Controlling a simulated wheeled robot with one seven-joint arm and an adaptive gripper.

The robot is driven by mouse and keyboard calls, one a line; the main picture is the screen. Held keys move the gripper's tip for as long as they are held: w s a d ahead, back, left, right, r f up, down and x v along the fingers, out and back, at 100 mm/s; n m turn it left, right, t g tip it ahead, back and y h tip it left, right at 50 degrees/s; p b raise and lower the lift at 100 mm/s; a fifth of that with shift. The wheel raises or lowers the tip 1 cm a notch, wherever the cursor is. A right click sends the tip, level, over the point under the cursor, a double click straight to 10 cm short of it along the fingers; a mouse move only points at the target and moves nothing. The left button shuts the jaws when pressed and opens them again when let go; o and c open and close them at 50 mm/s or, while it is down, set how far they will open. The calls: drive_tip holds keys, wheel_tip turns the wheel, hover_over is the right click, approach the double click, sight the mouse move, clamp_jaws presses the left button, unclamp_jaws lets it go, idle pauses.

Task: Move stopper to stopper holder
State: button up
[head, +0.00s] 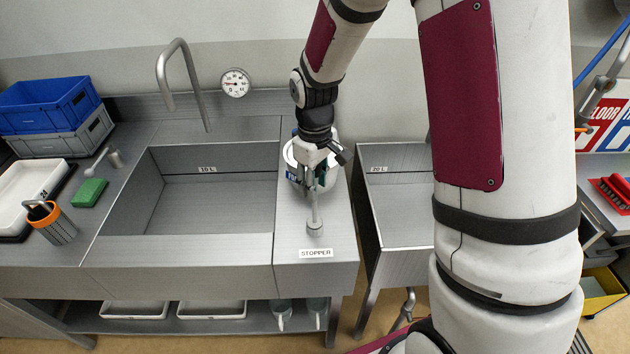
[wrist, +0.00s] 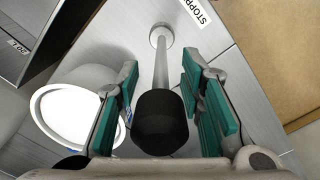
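The stopper appears to be the thin metal rod (head: 315,207) with a black bulb-shaped end (wrist: 160,122). It stands upright on the deck right of the large sink. Its lower end meets a small round metal base (head: 315,228), apparently the holder, beside the STOPPER label (head: 316,253); whether it is seated there I cannot tell. My gripper (head: 318,178) is over the rod's top. In the wrist view my gripper (wrist: 159,75) is open, with teal-padded fingers on either side of the rod and black end. Contact is not clear. The black end is hidden in the head view.
A white round container (wrist: 75,118) stands close beside my gripper. The large sink (head: 205,200) is empty to the left, and a second sink (head: 400,215) lies to the right. A green sponge (head: 90,193) and an orange-rimmed cup (head: 60,230) are on the left deck.

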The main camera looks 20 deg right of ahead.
drive_tip(key=shift+r, duration=0.1)
wheel_tip(320, 180, up, 12)
drive_tip(key=shift+f, duration=0.1)
idle(0.5)
drive_tip(key=shift+s, duration=0.1)
drive_tip(key=shift+r, duration=0.2)
drive_tip(key=s+r+m+t+b, duration=0.1)
drive_tip(key=s+r+m+t, duration=0.1)
drive_tip(key=s, duration=0.7)
drive_tip(key=s+r+m+t+b, duration=0.2)
drive_tip(key=s+r+m+t, duration=0.1)
drive_tip(key=s+r, duration=0.4)
drive_tip(key=shift+s+r+m, duration=0.2)
drive_tip(key=shift+s+m, duration=0.2)
drive_tip(key=shift+s, duration=0.55)
